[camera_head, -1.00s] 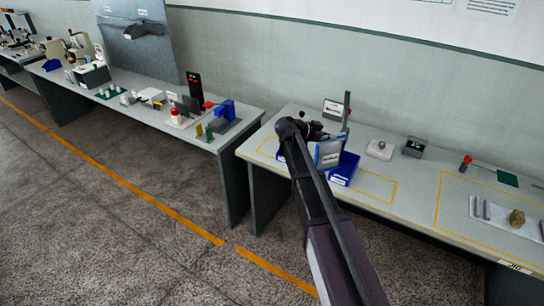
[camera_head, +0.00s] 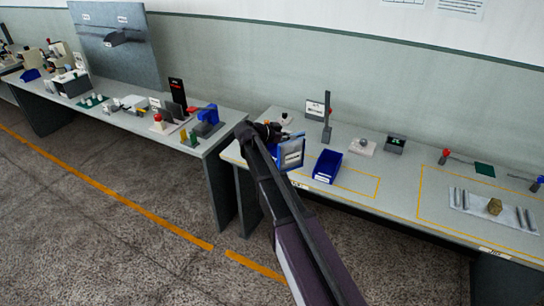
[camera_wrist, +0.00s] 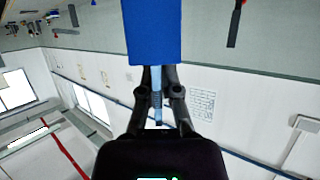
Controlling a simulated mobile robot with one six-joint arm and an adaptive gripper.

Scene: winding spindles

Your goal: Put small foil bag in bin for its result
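My gripper (camera_head: 274,132) is over the left part of the right-hand bench in the head view. In the wrist view its two fingers (camera_wrist: 157,80) are closed around the narrow light-blue end of a flat blue piece, which I take to be the small foil bag (camera_wrist: 153,30). In the head view the bag (camera_head: 291,152) hangs by the gripper, with a pale labelled face and blue around it. Whether some of that blue is a bin behind it, I cannot tell. A blue bin (camera_head: 326,167) with a white front label stands just right of the bag, apart from it.
A dark upright post (camera_head: 327,118) stands behind the bin. A small scale-like device (camera_head: 362,147) and a box with a green display (camera_head: 395,144) are farther right. A tray with metal rods and a brass part (camera_head: 494,207) lies at far right. The left bench (camera_head: 200,150) is cluttered.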

